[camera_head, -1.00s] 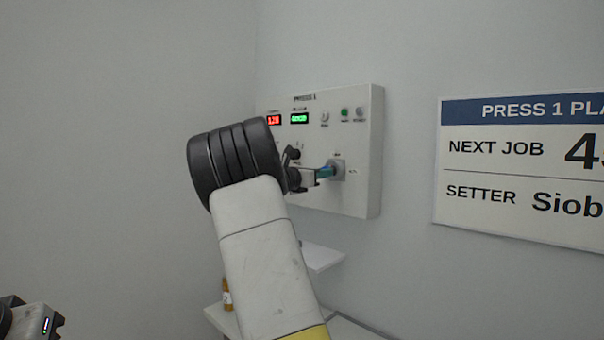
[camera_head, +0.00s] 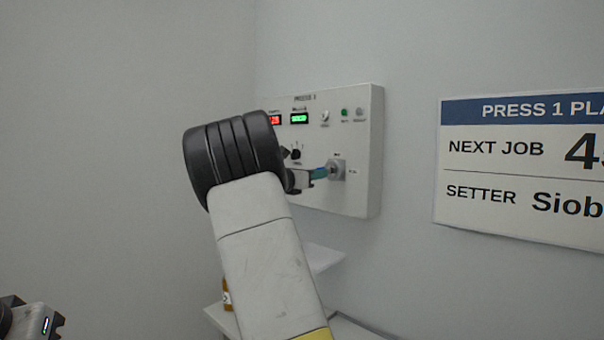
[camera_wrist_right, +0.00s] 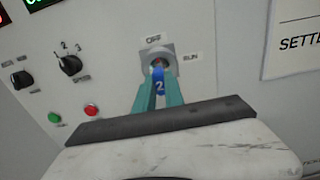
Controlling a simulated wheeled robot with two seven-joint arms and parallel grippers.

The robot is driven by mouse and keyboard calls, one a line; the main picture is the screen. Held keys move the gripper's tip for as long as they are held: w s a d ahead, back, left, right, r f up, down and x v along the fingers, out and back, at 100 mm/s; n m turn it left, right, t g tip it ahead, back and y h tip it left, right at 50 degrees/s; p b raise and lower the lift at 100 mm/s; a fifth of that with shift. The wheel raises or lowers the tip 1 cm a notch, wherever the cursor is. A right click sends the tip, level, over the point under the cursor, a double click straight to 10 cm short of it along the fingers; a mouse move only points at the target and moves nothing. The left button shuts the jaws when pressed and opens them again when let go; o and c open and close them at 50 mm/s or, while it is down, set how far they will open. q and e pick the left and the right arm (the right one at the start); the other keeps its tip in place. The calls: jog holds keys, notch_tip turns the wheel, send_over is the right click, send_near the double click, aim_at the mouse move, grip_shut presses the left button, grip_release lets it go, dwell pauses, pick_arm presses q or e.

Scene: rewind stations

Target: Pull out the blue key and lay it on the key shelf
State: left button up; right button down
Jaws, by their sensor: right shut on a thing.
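The blue key (camera_wrist_right: 160,83), marked 2, is between the teal fingers of my right gripper (camera_wrist_right: 160,96) in the right wrist view. Those fingers are shut on it, directly in front of the grey key switch (camera_wrist_right: 167,51) with its OFF and RUN labels. I cannot tell whether the key's tip is still inside the switch. In the head view my right gripper (camera_head: 319,173) points right at the switch (camera_head: 337,168), and my wrist hides part of the panel. A white shelf (camera_head: 325,258) juts out below the panel. My left gripper (camera_head: 32,320) is partly visible at the lower left.
The white control panel (camera_head: 350,200) carries displays, knobs and buttons close to the right gripper. A lower white ledge (camera_head: 216,313) holds a small amber bottle (camera_head: 227,297), partly hidden by my arm. A sign (camera_head: 520,170) hangs on the wall to the right.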

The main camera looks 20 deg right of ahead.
jog(key=shift+a, duration=0.15)
jog(key=shift+v, duration=2.5)
jog(key=shift+f, duration=0.1)
